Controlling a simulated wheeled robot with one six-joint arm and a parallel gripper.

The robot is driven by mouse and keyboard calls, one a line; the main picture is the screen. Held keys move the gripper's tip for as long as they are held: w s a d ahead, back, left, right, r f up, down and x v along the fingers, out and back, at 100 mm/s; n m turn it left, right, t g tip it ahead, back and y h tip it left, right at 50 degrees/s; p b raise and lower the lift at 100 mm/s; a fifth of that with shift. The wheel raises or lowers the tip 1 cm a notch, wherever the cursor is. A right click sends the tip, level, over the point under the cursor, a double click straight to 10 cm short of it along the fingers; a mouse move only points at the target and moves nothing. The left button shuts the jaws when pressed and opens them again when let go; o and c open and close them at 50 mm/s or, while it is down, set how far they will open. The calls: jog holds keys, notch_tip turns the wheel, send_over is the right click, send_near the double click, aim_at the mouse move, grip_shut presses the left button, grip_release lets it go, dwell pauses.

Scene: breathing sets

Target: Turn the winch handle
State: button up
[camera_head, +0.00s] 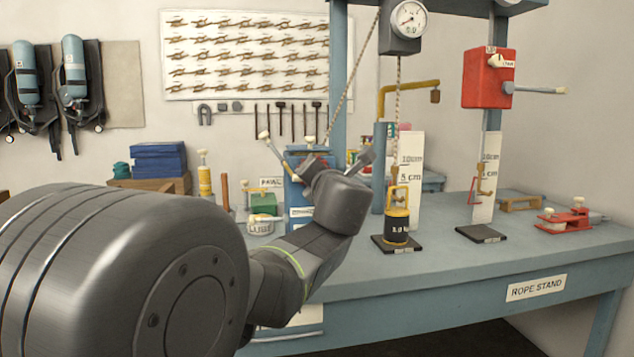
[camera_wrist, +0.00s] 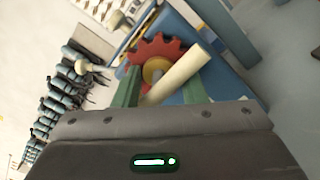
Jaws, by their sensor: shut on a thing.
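The winch is a blue stand (camera_head: 297,195) on the bench, partly hidden behind my arm in the head view. The wrist view shows its red toothed wheel (camera_wrist: 146,48) with a brass hub, and a cream winch handle (camera_wrist: 180,76) slanting across in front of it. My gripper (camera_wrist: 162,78) has its two green fingers on either side of the handle and is shut on it. In the head view my wrist hides the grip. A black weight (camera_head: 396,226) with a yellow hook hangs below the round gauge (camera_head: 408,19) on a rope, at or just above its black pad.
A red box (camera_head: 489,78) with a lever is on a post at the right. A red clamp-like device (camera_head: 567,219) lies at the bench's right end. A green block (camera_head: 263,204) and a yellow cylinder (camera_head: 205,181) stand left of the winch. The bench front (camera_head: 450,262) is clear.

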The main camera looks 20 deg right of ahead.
jog(key=shift+o, duration=0.5)
jog(key=shift+n, duration=0.5)
jog(key=shift+f, duration=0.1)
jog(key=o, duration=1.1)
jog(key=shift+a, duration=0.1)
jog(key=shift+p+v, duration=1.2)
jog(key=shift+v, duration=5.7)
